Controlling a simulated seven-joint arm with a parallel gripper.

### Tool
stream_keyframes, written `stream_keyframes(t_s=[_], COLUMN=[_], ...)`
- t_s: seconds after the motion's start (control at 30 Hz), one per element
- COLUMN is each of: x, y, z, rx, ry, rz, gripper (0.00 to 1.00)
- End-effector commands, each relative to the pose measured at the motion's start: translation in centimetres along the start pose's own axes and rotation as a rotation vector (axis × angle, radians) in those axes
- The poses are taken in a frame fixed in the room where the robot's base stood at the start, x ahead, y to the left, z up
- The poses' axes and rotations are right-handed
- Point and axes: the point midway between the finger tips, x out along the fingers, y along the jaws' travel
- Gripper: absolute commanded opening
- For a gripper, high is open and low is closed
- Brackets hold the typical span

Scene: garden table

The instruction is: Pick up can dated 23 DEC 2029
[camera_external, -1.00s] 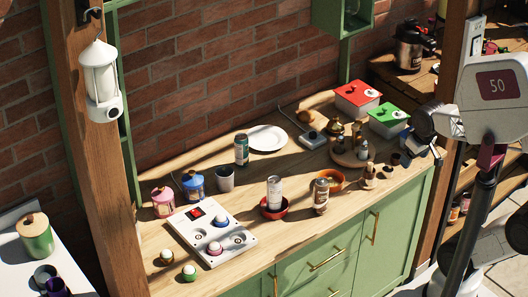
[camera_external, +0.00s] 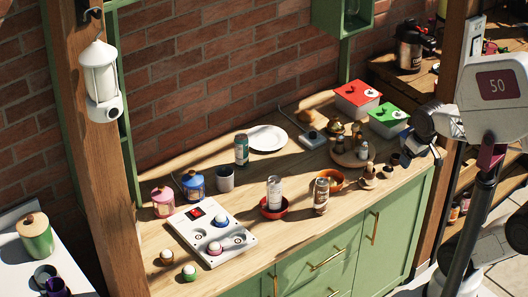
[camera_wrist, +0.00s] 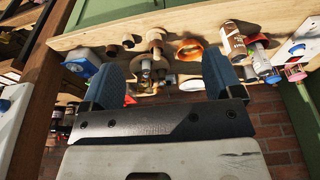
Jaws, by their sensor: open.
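Three cans stand on the wooden counter in the external view. A green can (camera_external: 241,150) is at the back, near a white plate. A pale silver-white can (camera_external: 274,190) stands in a red bowl (camera_external: 273,210). A brown can (camera_external: 321,195) stands to its right, in front of an orange bowl. No date is legible on any can. In the wrist view the brown can (camera_wrist: 233,38) and the pale can (camera_wrist: 262,62) lie up and right of my gripper (camera_wrist: 168,78). Its blue fingers are wide apart with nothing held between them. My gripper is at the counter's right end, away from the cans.
A white panel (camera_external: 205,237) with knobs lies at front left, beside pink and blue lanterns (camera_external: 193,183) and a grey cup (camera_external: 225,179). A round wooden board (camera_external: 352,158) with small items, and red and green boxes (camera_external: 388,120), occupy the right. A wooden post stands near my arm.

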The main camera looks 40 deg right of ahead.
Motion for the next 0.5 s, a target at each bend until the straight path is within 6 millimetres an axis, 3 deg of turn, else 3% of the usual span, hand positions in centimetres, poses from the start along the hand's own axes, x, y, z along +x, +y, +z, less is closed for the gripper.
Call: stream_keyframes(t_s=[0.27, 0.5], x=[0.6, 2.2], y=[-0.3, -1.4], z=[-2.5, -9.1], rx=[-0.011, -0.040], ry=[0.035, 0.135], rz=[0.001, 0.001], gripper=[0.86, 0.86])
